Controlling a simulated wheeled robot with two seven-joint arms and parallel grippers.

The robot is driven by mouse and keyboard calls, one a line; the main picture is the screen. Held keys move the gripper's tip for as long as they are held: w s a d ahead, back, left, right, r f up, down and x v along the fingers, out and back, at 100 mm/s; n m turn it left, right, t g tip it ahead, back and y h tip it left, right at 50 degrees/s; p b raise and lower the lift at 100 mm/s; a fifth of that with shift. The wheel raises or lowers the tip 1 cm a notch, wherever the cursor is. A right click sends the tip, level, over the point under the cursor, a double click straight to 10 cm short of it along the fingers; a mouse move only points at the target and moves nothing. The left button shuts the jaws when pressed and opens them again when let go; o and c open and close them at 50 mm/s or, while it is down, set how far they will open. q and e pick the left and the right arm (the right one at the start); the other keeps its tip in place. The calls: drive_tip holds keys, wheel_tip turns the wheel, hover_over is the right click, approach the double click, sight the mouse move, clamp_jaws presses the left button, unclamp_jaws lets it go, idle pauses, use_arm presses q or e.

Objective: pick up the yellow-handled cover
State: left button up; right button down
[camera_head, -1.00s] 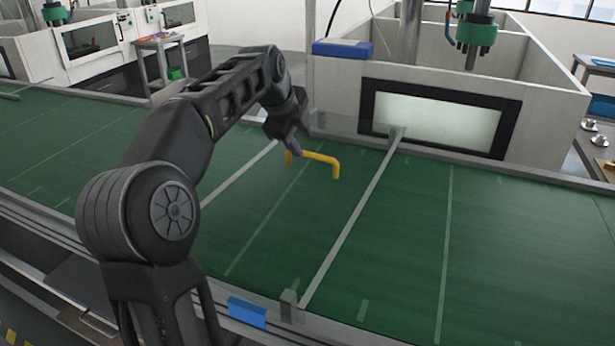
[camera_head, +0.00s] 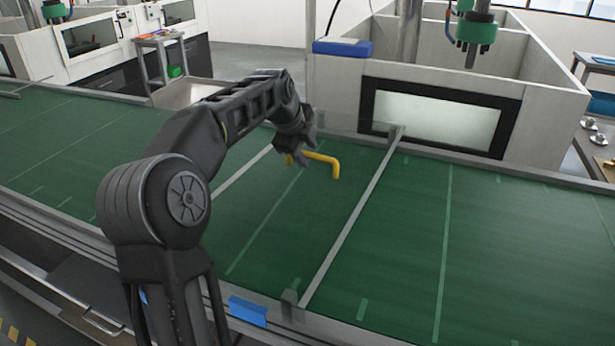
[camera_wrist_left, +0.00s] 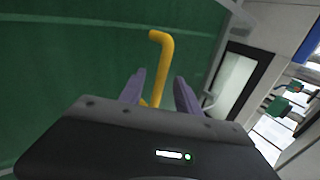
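The yellow handle (camera_head: 325,158) stands up over the green surface in the head view, in front of a white tank with a dark-framed window. The cover body under it is hard to make out against the green. My right gripper is in neither view.
Grey bars (camera_head: 352,220) cross the green surface (camera_head: 520,240) on both sides of the handle. The white tank (camera_head: 545,105) stands behind, with a blue box (camera_head: 342,48) on its rim. A blue block (camera_head: 247,311) sits at the front edge. The surface to the right is clear.

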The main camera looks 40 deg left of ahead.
use_arm(q)
drive_tip(key=shift+c, duration=0.3)
clamp_jaws()
idle(1.1)
drive_tip(key=shift+r, duration=0.15)
